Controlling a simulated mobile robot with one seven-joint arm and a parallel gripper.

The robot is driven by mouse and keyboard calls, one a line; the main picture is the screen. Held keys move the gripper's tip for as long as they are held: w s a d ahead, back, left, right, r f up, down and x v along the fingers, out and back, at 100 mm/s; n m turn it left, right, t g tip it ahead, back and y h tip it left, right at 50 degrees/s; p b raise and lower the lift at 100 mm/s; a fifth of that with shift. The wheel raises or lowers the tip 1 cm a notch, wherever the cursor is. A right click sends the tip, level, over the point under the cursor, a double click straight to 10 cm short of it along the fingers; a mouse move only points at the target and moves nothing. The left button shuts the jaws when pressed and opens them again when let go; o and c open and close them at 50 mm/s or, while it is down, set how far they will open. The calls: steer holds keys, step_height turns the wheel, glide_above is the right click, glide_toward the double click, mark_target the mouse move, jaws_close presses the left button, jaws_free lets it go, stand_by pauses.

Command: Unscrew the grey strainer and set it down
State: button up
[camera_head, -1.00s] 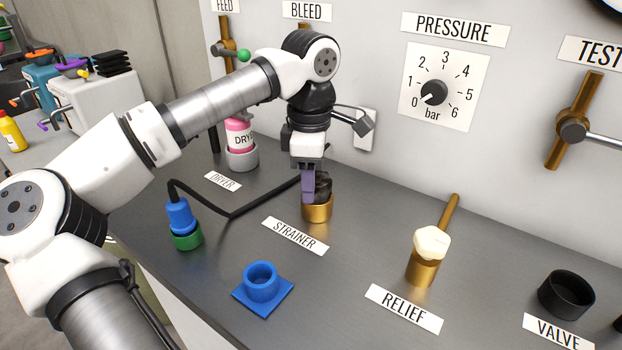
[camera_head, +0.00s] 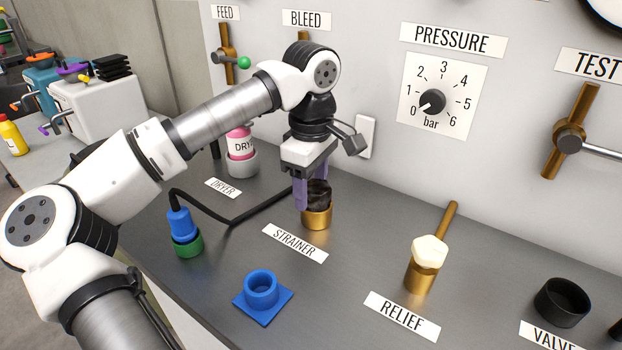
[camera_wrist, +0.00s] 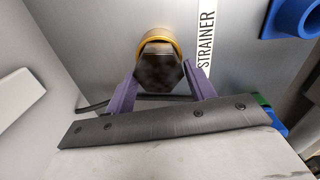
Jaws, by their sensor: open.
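The strainer (camera_head: 318,192) is a dark, six-sided piece standing upright in a brass collar (camera_head: 317,218), behind the STRAINER label. From the wrist, the strainer (camera_wrist: 158,72) shows as a dark hexagon in front of the gold ring of the collar (camera_wrist: 160,42). My gripper (camera_head: 312,190) points down over it with its two purple fingers apart. In the wrist view my gripper (camera_wrist: 161,88) has one finger on each side of the strainer's near part. I cannot tell whether either finger touches it. The near finger hides part of the strainer in the head view.
A blue square-based holder (camera_head: 261,290) stands empty at the front. A blue plug with a black cable (camera_head: 180,222) sits in a green ring at left. The pink DRYER bottle (camera_head: 240,145) is behind. The RELIEF fitting (camera_head: 427,262) stands at right. Bare worktop lies between.

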steer(key=m, duration=0.5)
steer(key=shift+m+p, duration=0.3)
steer(key=shift+p, duration=0.05)
steer(key=m, duration=0.4)
steer(key=shift+m, duration=0.4)
steer(key=shift+c, duration=0.2)
steer(key=shift+d, duration=0.1)
steer(key=c, duration=0.6)
steer(key=n, duration=0.3)
steer(key=shift+w+f+n+b, duration=0.1)
steer(key=shift+f+n+b, duration=0.05)
steer(key=shift+n+b, duration=0.15)
steer(key=shift+c, duration=0.4)
steer(key=n, duration=0.4)
steer(key=shift+a+b, duration=0.3)
steer(key=shift+b, duration=0.1)
steer(key=shift+c, duration=0.2)
steer(key=n, duration=0.4)
steer(key=shift+s+b, duration=0.2)
steer(key=shift+b, duration=0.15)
steer(key=n, duration=0.3)
steer(key=shift+d+r, duration=0.1)
steer(key=shift+r, duration=0.15)
